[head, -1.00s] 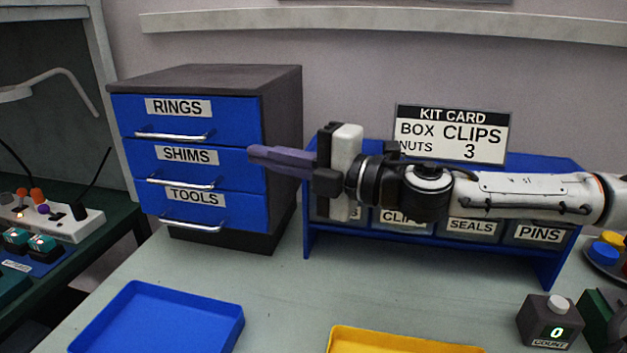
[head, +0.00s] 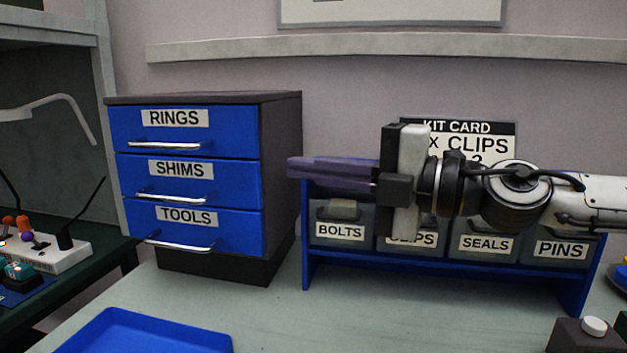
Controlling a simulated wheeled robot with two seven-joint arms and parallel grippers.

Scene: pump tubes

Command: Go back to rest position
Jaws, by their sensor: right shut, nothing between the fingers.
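My right gripper (head: 300,170) comes in from the right, its fingers pointing left and shut with nothing between them. It hangs in the air in front of the blue bin rack (head: 450,265), with its fingertips near the right side of the drawer cabinet (head: 281,170) in the picture. The gripper and arm cover part of the rack and part of the kit card (head: 500,130). My left gripper is not in view.
The cabinet has blue drawers labelled RINGS, SHIMS and TOOLS, all looking shut. A blue tray (head: 150,335) lies on the table (head: 380,315) at the front left. A counter box (head: 585,338) is at the front right. A power strip (head: 50,258) stands on the left bench.

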